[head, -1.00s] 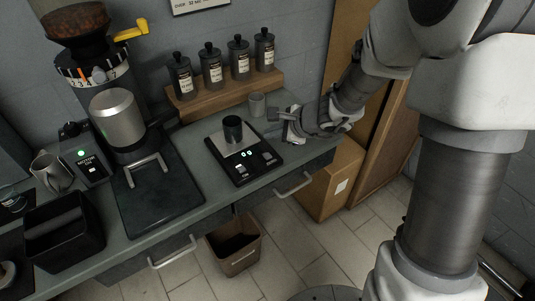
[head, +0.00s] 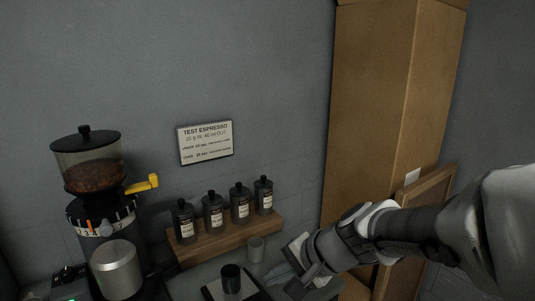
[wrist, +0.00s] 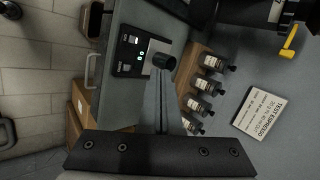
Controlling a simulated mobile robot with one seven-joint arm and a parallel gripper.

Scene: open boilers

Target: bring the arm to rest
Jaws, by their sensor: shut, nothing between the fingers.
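My gripper (head: 298,268) is at the lower middle of the head view, at the right end of the counter, to the right of a small grey cup (head: 256,249). My arm reaches to it from the right edge. In the wrist view the gripper (wrist: 161,100) is shut and empty, its thin fingers together above the dark gripper body. It is apart from the dark cup (wrist: 164,62) on the scale (wrist: 130,52).
A grinder (head: 100,225) stands at the left. Tall cardboard boxes (head: 375,100) stand behind my arm. A sign (head: 205,143) hangs on the wall.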

